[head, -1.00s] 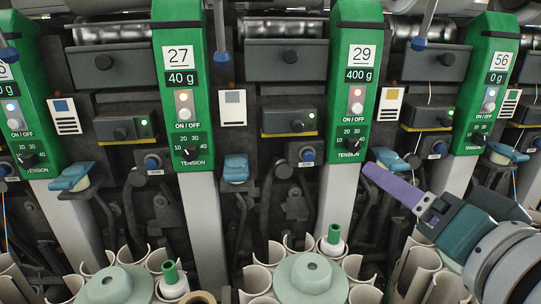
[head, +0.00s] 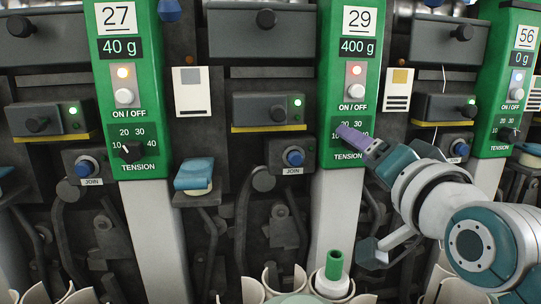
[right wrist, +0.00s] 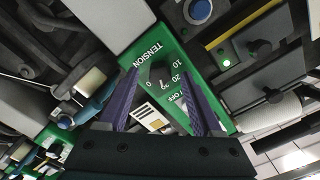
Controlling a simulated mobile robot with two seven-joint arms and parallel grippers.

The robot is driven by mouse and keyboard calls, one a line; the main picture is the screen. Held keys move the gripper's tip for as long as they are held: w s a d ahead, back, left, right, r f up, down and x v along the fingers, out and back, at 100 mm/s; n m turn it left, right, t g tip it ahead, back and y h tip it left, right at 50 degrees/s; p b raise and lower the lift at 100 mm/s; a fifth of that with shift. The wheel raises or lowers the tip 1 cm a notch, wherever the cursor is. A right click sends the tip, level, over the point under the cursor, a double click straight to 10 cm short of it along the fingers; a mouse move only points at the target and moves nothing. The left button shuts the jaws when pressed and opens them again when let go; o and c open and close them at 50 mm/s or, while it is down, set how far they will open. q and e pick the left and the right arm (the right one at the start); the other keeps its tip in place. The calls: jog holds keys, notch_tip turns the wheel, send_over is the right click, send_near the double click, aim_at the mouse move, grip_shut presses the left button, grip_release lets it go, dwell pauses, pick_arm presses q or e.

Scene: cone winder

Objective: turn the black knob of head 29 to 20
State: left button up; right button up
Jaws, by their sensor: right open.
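The head 29 panel (head: 349,60) is green. It shows 400 g, a red-lit lamp and an ON/OFF button above its TENSION dial. In the head view my right gripper (head: 352,135) is in front of this dial, and its purple finger hides the black knob and part of the scale. In the right wrist view the black knob (right wrist: 158,74) lies between the two spread purple fingers of my right gripper (right wrist: 160,72), with gaps on both sides. The 10 and 20 marks show beside it; where its pointer stands is unclear. My left gripper is out of view.
Head 27's panel (head: 120,85) is to the left and head 56's panel (head: 515,75) to the right. A blue JOIN button (head: 294,156) sits left of head 29's dial. Bobbin holders (head: 333,275) stand below.

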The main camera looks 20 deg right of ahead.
jog(key=shift+w+d, duration=0.2)
jog(key=shift+w, duration=0.35)
grip_shut()
